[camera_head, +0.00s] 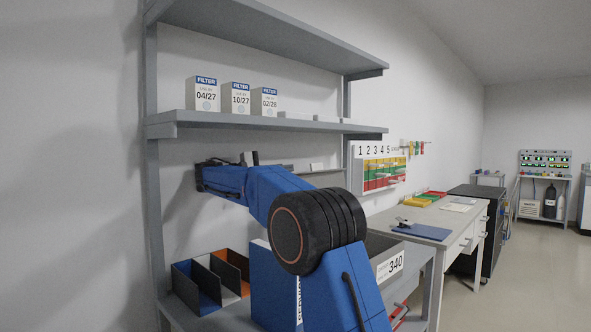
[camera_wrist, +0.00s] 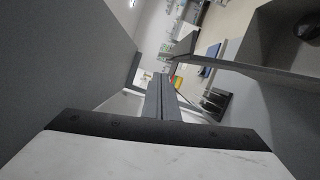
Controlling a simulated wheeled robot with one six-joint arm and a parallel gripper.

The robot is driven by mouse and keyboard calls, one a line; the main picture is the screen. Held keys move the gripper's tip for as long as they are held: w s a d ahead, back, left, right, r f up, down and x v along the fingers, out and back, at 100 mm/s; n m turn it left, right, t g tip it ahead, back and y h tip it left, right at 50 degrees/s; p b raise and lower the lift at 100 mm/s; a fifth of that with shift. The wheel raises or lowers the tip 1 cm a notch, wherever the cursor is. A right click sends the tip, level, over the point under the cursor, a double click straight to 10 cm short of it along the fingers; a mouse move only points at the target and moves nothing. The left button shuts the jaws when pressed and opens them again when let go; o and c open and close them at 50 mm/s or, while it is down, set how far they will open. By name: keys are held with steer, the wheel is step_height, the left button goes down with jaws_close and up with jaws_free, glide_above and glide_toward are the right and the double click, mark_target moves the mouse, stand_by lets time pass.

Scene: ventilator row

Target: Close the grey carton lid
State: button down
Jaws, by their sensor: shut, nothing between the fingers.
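A grey carton (camera_head: 376,246) with a white label reading 340 stands on the bench at lower centre right in the head view. My blue arm crosses in front of it and hides much of it. I cannot make out its lid clearly. My gripper (camera_head: 205,178) is away from the carton, at the left near the shelf post and below the middle shelf. In the wrist view my gripper (camera_wrist: 163,80) has its fingers together with nothing seen between them.
A shelf (camera_head: 250,121) with several white filter boxes (camera_head: 235,98) is above my arm. Open dividers (camera_head: 194,282) and a blue binder (camera_head: 268,285) stand left of the carton. A workbench (camera_head: 428,222) with a blue clipboard (camera_head: 422,231) extends to the right. Open floor is at far right.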

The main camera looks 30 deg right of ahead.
steer(key=d, duration=0.9)
steer(key=shift+w+r, duration=0.2)
steer(key=shift+r, duration=0.05)
steer(key=shift+s, duration=0.1)
steer(key=s+d+f+m+y, duration=0.1)
steer(key=s+d+f+m, duration=0.3)
steer(key=s, duration=0.7)
steer(key=s+d+r+m+y, duration=0.1)
steer(key=s+d+m, duration=0.1)
steer(key=s+m, duration=0.6)
steer(key=shift+s+d+f+m+t+y, duration=0.45)
steer(key=shift+s+f+m, duration=0.3)
steer(key=shift+s+f, duration=1.9)
steer(key=shift+s+d+f+m+t+y, duration=0.2)
steer(key=shift+s+d+f+m+t, duration=0.85)
steer(key=shift+f, duration=2.75)
steer(key=shift+s+d+f+m+y, duration=0.1)
steer(key=shift+s+f+m+y, duration=0.35)
steer(key=shift+s+f, duration=2.35)
steer(key=shift+w+f, duration=0.4)
steer(key=shift+f, duration=0.1)
